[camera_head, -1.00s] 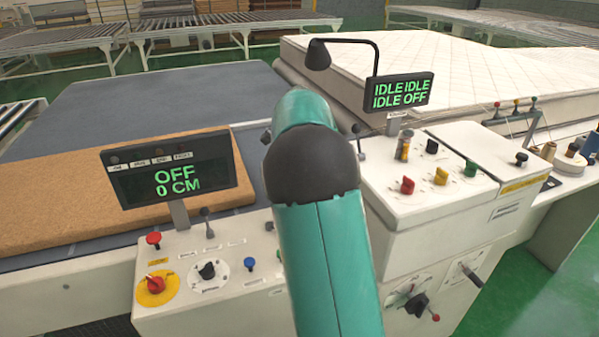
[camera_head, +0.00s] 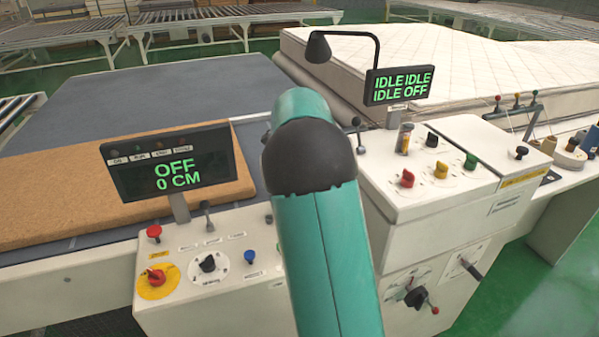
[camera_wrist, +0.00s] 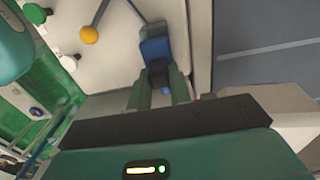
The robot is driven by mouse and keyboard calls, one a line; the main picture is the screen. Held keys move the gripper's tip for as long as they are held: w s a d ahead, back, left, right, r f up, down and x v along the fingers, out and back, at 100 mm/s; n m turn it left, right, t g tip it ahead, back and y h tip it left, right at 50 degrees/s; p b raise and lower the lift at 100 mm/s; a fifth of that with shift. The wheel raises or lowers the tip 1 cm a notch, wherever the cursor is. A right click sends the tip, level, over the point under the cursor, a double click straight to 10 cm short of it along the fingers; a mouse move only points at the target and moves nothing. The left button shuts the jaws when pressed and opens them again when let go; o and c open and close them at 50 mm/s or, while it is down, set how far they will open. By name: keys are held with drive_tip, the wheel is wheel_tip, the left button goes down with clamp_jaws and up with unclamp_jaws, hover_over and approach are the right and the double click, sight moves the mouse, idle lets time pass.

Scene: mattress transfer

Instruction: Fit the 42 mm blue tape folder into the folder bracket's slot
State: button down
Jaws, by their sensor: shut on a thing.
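In the wrist view the blue tape folder (camera_wrist: 155,49) shows just beyond the fingertips of my gripper (camera_wrist: 160,78). My gripper is shut on the folder, with a dark part of it between the green fingers. A grey piece lies just beyond the folder at the top edge; I cannot tell whether it is the folder bracket, and no slot can be made out. In the head view my teal arm (camera_head: 325,230) hides my gripper and the folder.
A yellow ball knob (camera_wrist: 88,35) on a grey lever stands left of the folder in the wrist view. The head view shows the control console (camera_head: 210,290), the OFF display (camera_head: 165,165), the IDLE display (camera_head: 397,88), a black lamp (camera_head: 318,47) and a white mattress (camera_head: 480,60).

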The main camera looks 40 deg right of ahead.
drive_tip(key=shift+f, duration=0.35)
drive_tip(key=c, duration=1.2)
unclamp_jaws()
wheel_tip(320, 180, up, 14)
drive_tip(key=shift+f, duration=0.15)
